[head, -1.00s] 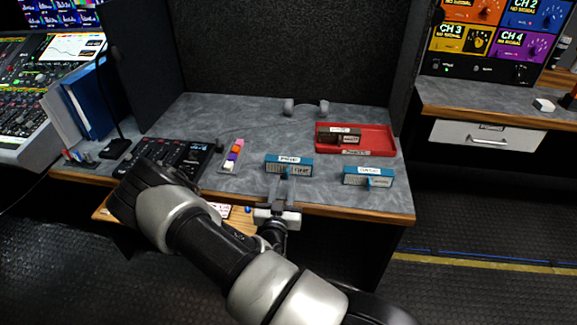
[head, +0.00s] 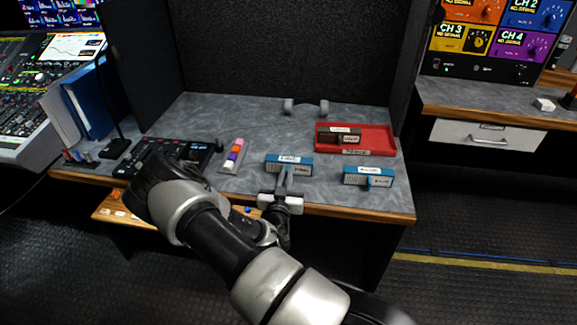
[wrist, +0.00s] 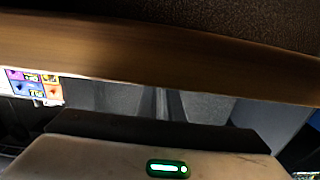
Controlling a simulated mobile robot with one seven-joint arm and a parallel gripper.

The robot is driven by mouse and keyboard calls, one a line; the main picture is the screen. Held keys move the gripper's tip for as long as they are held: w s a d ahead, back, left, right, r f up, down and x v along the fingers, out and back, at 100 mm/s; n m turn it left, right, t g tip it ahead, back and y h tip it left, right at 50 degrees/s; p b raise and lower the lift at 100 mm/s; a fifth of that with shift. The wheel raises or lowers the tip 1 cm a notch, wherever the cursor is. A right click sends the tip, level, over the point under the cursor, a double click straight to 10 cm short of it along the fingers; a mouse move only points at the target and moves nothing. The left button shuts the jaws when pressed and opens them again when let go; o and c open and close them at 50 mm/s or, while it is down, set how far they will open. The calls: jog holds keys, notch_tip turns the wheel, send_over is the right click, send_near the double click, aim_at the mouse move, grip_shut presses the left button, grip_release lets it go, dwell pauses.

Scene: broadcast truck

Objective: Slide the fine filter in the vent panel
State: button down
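A blue filter (head: 289,160) with a white label on top sits near the middle of the desk's front edge. A similar blue filter (head: 368,172) with a front tab stands to its right. Their labels are too blurred for me to tell which is the fine one. My gripper (head: 285,177) is at the front of the middle filter, its fingers close together on the front tab, which they mostly hide. In the wrist view, the gripper's fingers (wrist: 161,103) are partly hidden by a wooden edge. I cannot make out the vent panel.
A red tray (head: 380,140) at the back right holds a dark filter (head: 339,134). A grey handle (head: 305,106) lies at the back. Coloured blocks (head: 233,153) and a black control panel (head: 165,155) are on the left. The wooden desk edge (head: 350,212) runs close under my gripper.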

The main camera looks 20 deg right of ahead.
jog(key=shift+r, duration=0.2)
dwell(0.4)
jog(key=shift+r+p, duration=1.15)
jog(key=shift+r, duration=0.7)
jog(key=s+a+r+n+t+y, duration=0.1)
jog(key=s+a+r+n+y, duration=0.15)
jog(key=a, duration=0.35)
jog(key=s+a+r+n+t+y, duration=0.1)
jog(key=a+r+n+y, duration=0.1)
jog(key=a+r+y, duration=0.25)
jog(key=s+a+r+n+t+y, duration=0.1)
jog(key=s+a+r+n+y, duration=0.15)
jog(key=a, duration=0.45)
notch_tip(320, 180, up, 18)
jog(key=p, duration=1.8)
jog(key=shift+w+d+r, duration=0.25)
jog(key=shift+d, duration=0.05)
jog(key=shift+a, duration=0.15)
